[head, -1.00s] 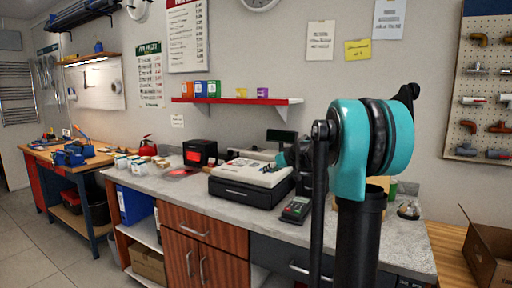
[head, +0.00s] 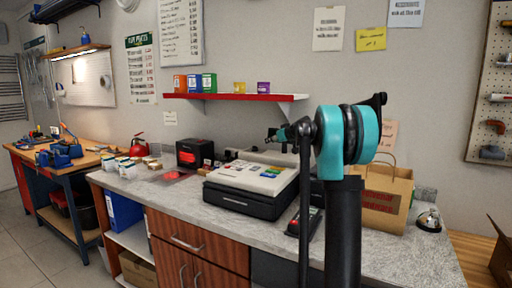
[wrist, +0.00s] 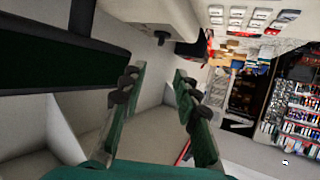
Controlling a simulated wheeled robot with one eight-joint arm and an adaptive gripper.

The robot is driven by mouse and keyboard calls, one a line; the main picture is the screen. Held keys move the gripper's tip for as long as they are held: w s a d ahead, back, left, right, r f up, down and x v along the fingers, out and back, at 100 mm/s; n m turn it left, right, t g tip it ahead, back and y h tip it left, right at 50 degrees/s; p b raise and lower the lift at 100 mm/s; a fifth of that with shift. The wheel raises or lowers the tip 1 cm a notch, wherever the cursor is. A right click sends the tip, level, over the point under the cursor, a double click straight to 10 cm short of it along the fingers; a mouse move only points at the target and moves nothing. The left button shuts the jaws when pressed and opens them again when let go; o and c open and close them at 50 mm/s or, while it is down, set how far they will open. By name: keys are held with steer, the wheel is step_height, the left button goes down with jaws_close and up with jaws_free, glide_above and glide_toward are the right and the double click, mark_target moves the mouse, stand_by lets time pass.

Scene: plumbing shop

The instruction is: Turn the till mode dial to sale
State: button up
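The till (head: 250,187) stands on the counter, with a pale key top and a black drawer. My gripper (head: 274,134) is above and behind the till's right side, partly hidden by my arm. In the wrist view my gripper (wrist: 160,72) is open, with two green fingers apart and nothing between them. A small dark knob (wrist: 160,37), which looks like the mode dial, sits on a pale housing just beyond the fingertips, apart from them. Its setting and marks cannot be read. A dark green panel (wrist: 50,60), perhaps the till display, lies at left. The dial cannot be made out in the head view.
A card terminal (head: 314,222) lies right of the till, partly behind my arm. A paper bag (head: 398,205) and a bell (head: 429,219) stand further right. A black box with a red screen (head: 194,153) stands left. A red-edged shelf (head: 232,98) hangs above.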

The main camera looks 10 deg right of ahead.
mark_target(256, 147)
steer(key=x, duration=1.5)
steer(key=shift+w+a+f, duration=0.15)
steer(key=shift+w+f, duration=0.05)
steer(key=shift+w, duration=0.05)
steer(key=shift+c, duration=0.5)
jaws_close()
